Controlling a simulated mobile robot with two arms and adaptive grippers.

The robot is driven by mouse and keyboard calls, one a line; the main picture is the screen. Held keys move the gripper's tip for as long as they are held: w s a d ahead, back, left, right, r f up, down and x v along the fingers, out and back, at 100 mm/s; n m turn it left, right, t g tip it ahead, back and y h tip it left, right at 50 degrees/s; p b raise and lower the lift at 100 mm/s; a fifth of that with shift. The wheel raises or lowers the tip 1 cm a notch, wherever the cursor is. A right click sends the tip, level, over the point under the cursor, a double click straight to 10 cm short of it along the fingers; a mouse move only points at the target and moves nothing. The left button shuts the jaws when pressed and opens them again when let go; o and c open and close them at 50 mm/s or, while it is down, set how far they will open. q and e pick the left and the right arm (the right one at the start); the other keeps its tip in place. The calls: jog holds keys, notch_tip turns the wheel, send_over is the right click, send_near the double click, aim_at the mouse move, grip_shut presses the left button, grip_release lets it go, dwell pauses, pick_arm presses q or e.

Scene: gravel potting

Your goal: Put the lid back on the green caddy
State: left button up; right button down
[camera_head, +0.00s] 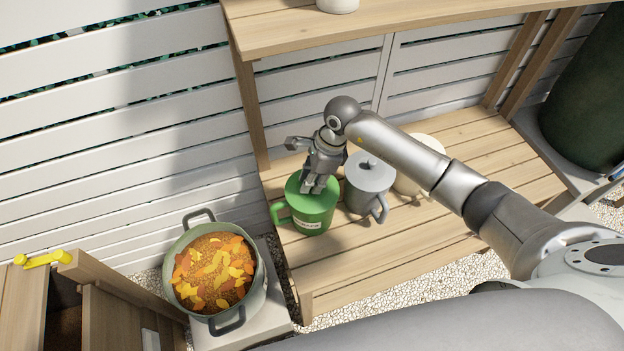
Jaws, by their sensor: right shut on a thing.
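The green caddy (311,225) stands upright on the slatted wooden bench, with a handle on its left side and a pale label on its front. A green lid (294,193) is at the caddy's top. My right gripper (314,189) points down over it and is shut on the lid, its fingers hiding the lid's middle. From this angle I cannot tell whether the lid sits fully on the rim or slightly above it. My left gripper is not in view.
A grey lidded caddy (366,187) stands close to the right, with a cream container (424,160) beyond it, partly behind my arm. A pot of orange leaves (247,295) stands lower left. A wooden shelf (400,22) overhangs the back. Bench boards front right are clear.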

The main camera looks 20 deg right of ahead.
jog(key=shift+f+b, duration=0.15)
jog(key=shift+b, duration=0.4)
dwell(1.0)
dwell(0.4)
jog(key=c, duration=1.2)
grip_release()
jog(key=shift+c, duration=0.2)
jog(key=o, duration=0.5)
jog(key=shift+r+p, duration=2.05)
jog(key=shift+r, duration=1.45)
